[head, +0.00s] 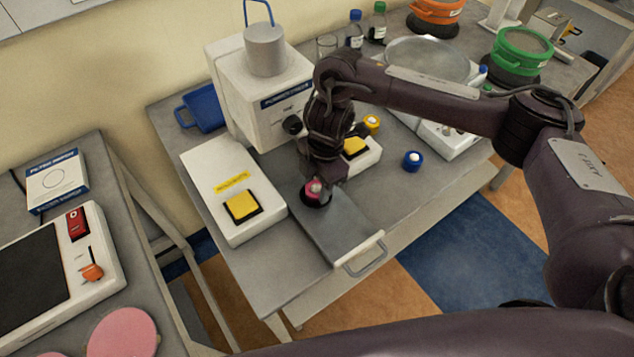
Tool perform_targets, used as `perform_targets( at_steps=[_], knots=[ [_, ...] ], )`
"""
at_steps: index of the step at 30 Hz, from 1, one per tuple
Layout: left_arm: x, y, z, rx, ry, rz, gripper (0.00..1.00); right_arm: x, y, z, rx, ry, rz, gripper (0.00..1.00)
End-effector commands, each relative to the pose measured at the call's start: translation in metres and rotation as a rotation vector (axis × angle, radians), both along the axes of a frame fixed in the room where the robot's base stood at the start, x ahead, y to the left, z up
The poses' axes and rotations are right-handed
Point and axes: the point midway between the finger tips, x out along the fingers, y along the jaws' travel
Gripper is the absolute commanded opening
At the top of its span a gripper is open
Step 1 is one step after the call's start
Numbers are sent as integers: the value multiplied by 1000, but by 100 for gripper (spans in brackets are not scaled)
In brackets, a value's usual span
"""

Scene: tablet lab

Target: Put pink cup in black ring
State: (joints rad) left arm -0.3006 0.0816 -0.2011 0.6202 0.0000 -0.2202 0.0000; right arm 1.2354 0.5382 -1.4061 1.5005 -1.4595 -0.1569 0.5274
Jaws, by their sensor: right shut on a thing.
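The small pink cup (314,187) is at the far left end of the grey metal tray, with a pale grey top showing. My right gripper (320,185) points down and is shut on the pink cup. The black ring (316,204) shows as a dark rim just around and below the cup. The fingers partly hide both, and I cannot tell whether the cup rests fully down in the ring. My left gripper is not in the picture.
A grey tray (345,232) with a handle lies on the table. A white machine (255,90) stands behind. White boxes with yellow pads (240,206) flank the tray. Blue (412,160) and yellow (371,122) cups stand right. A blue bin (203,108) is at left.

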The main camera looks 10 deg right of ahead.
Motion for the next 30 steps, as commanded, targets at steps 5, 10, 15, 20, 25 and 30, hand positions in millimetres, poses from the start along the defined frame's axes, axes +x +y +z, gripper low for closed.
perform_targets(
  at_steps=[5,10,15,20,25,30],
  knots=[
    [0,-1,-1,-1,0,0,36,0,0,-2,0,0,0,56],
    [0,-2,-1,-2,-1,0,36,0,0,-2,0,0,0,64],
    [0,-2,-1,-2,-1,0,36,0,0,-1,0,0,0,64],
    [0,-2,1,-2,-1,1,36,2,-1,10,0,-3,0,64],
    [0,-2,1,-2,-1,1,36,4,-5,39,-1,-8,1,64],
    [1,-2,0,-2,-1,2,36,6,-10,73,-1,-7,1,64]
  ],
)
